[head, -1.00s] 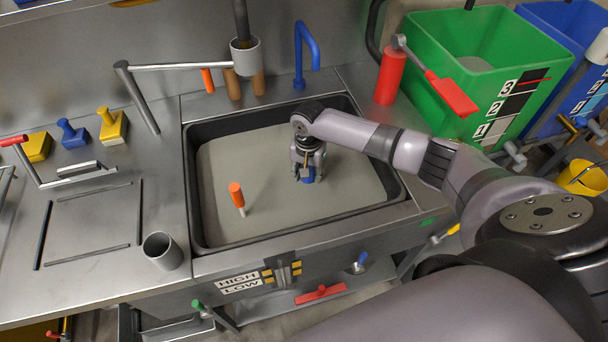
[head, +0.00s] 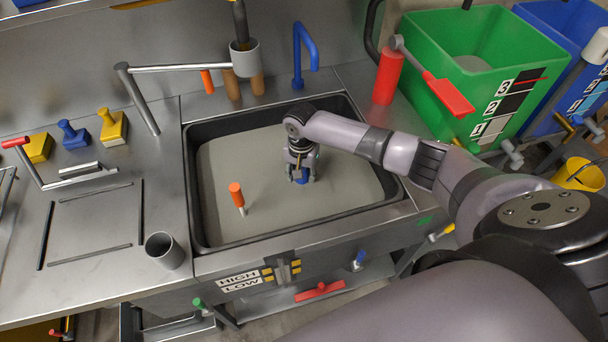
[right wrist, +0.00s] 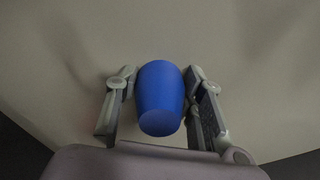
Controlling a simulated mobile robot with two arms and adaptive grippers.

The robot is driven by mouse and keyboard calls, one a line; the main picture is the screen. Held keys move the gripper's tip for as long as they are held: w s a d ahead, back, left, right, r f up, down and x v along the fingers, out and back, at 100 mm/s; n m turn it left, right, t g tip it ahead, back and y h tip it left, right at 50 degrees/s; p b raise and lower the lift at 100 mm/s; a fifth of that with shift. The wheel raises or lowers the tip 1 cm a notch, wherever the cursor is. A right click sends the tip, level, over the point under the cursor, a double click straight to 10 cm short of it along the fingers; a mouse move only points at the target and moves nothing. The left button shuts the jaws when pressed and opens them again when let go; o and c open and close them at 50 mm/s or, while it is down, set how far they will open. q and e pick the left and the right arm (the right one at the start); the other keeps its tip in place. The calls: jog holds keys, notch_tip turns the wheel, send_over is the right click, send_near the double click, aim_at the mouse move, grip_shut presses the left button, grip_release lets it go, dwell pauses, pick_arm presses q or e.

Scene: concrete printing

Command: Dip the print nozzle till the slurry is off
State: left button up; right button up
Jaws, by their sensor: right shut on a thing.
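My right gripper (head: 299,178) is over the right half of the black basin (head: 190,190), pointing down at its grey contents (head: 270,200). It is shut on a blue rounded piece, which I take to be the print nozzle (right wrist: 160,95); it also shows low between the fingers in the head view. In the right wrist view the fingers stand on both sides of the nozzle, against the grey surface. The nozzle's far end is hidden, so I cannot tell how deep it is or whether slurry is on it. My left gripper is out of view.
An orange-handled tool (head: 236,194) stands in the basin's left part. A blue tap (head: 299,50) is behind the basin and a red cylinder (head: 387,77) at its back right. A green bin (head: 450,40) stands to the right. A grey cup (head: 163,250) sits on the left counter.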

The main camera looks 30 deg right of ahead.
jog(key=shift+d, duration=0.1)
jog(key=shift+s+d+p, duration=0.25)
jog(key=shift+d+p, duration=0.3)
jog(key=shift+d, duration=0.35)
jog(key=shift+a, duration=0.15)
jog(key=shift+w+a+p, duration=0.25)
jog(key=shift+a+p, duration=0.15)
jog(key=shift+a, duration=0.45)
jog(key=shift+d, duration=0.15)
jog(key=shift+s+d+p, duration=0.25)
jog(key=shift+d+p, duration=0.2)
jog(key=shift+d, duration=0.4)
jog(key=shift+r, duration=0.1)
